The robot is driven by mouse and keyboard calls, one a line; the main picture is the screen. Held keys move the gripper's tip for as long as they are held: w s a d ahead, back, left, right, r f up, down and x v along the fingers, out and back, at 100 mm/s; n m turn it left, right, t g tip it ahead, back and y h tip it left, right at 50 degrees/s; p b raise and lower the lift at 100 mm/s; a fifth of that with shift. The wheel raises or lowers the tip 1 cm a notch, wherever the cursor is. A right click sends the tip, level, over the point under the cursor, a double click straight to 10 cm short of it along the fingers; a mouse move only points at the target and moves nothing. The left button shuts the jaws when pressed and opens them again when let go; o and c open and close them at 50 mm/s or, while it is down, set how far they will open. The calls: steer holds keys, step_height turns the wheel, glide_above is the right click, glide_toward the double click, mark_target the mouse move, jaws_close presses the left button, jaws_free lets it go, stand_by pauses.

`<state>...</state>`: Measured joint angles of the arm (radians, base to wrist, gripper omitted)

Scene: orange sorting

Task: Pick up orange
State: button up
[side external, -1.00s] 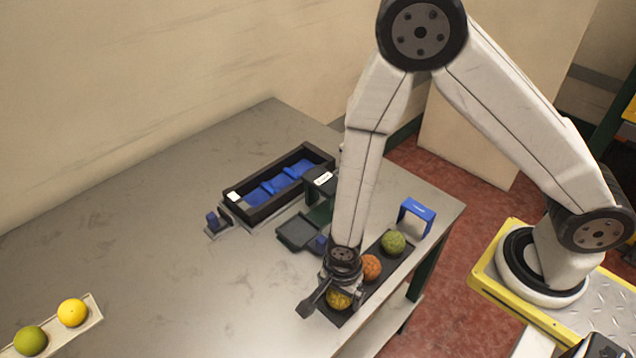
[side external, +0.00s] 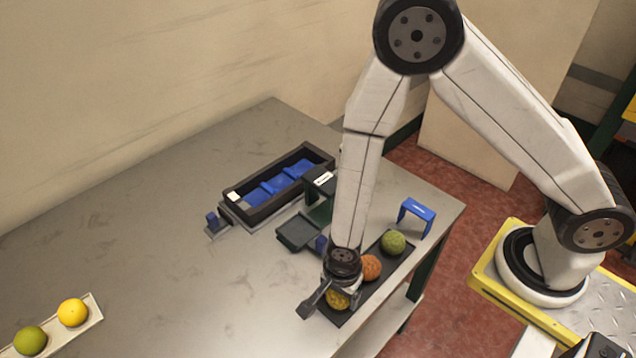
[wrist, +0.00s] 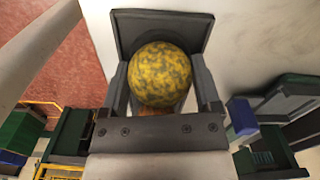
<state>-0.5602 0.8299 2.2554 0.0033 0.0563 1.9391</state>
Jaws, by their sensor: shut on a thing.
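A mottled yellow fruit (side external: 337,299) is at the near end of a dark narrow tray (side external: 345,318). My gripper (side external: 328,292) is down over it and shut on it. In the wrist view the yellow fruit (wrist: 160,74) sits between the two dark fingers of my gripper (wrist: 163,84). I cannot tell whether the fruit touches the tray. A mottled orange fruit (side external: 371,268) lies in the tray's middle, close beside my gripper and partly hidden by it. A mottled green fruit (side external: 393,243) lies at the tray's far end.
A black bin with blue compartments (side external: 279,184) stands behind. A dark green stand with a plate (side external: 300,231) is between bin and tray. A blue arch (side external: 417,214) stands near the table's right edge. A pale tray (side external: 92,318) with two fruits is at lower left, with clear table between.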

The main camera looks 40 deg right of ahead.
steer(key=shift+r, duration=0.2)
steer(key=shift+r, duration=4.8)
steer(key=shift+w, duration=0.6)
steer(key=w+d, duration=0.3)
steer(key=w, duration=0.5)
steer(key=w+d, duration=0.3)
steer(key=w, duration=0.6)
steer(key=shift+w+m, duration=0.15)
steer(key=shift+m, duration=0.25)
steer(key=shift+f, duration=0.1)
